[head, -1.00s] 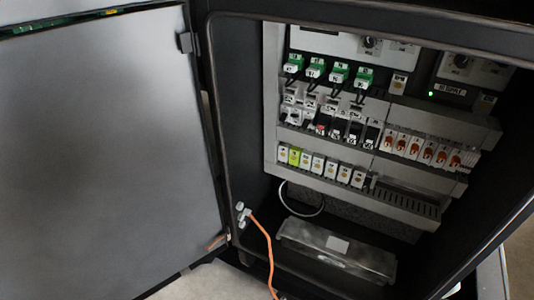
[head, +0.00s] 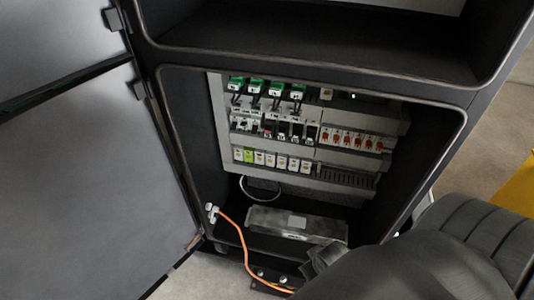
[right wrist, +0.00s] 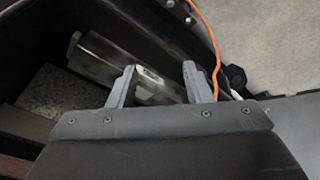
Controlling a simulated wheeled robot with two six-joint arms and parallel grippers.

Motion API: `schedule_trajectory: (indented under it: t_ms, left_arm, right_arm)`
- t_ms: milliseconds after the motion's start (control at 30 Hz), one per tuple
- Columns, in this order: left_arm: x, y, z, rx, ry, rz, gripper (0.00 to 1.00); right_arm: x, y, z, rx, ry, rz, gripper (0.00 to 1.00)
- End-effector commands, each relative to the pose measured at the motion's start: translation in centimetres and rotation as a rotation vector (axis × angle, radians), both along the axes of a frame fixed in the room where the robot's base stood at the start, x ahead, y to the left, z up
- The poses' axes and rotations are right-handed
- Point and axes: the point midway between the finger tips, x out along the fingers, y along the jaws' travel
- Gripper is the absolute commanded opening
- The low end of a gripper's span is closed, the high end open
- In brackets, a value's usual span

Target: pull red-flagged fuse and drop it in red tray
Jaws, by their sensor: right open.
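An open cabinet holds rows of fuses and terminals. In the middle row, a small red mark (head: 268,133) shows among the dark fuse holders (head: 290,131); it is too small to tell whether it is the flag. A grey metal box lies beyond the fingers. My left gripper is not in view.
The grey box (head: 265,220) lies on the cabinet floor. An orange cable (head: 240,240) hangs over the front edge and also shows in the right wrist view (right wrist: 212,40). The open door (head: 70,190) blocks the left side. Orange-marked parts (head: 350,140) sit right of the fuses.

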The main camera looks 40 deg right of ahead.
Motion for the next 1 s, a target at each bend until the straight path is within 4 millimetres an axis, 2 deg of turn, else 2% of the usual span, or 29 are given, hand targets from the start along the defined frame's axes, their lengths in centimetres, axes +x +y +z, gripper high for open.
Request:
schedule_trajectory:
  t_ms: [33, 167, 233, 300, 400, 600, 767, 900, 1000]
  left_arm:
    - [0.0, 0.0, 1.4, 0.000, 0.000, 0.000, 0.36]
    - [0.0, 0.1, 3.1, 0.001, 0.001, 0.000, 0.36]
    - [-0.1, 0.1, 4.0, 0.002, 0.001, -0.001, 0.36]
    - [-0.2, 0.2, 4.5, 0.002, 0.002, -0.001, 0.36]
    - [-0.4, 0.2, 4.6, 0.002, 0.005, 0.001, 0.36]
    - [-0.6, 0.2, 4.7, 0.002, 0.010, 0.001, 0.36]
    - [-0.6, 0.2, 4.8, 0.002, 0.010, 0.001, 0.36]
    - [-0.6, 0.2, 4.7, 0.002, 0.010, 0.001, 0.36]
    - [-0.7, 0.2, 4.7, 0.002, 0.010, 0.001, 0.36]
  right_arm:
    - [0.2, 0.3, 3.4, 0.005, -0.021, 0.002, 0.45]
    - [1.4, 1.7, 9.6, 0.046, -0.099, 0.014, 0.45]
    - [2.9, 3.3, 13.0, 0.103, -0.188, 0.031, 0.45]
    - [5.1, 5.3, 15.3, 0.191, -0.306, 0.046, 0.45]
    - [8.5, 7.9, 17.7, 0.321, -0.479, 0.047, 0.45]
    - [14.6, 10.9, 22.4, 0.573, -0.820, -0.033, 0.45]
    - [18.8, 10.8, 26.1, 0.777, -1.102, -0.213, 0.45]
    - [21.3, 8.7, 28.1, 0.917, -1.316, -0.449, 0.45]
    - [22.4, 6.6, 28.4, 0.989, -1.440, -0.661, 0.45]
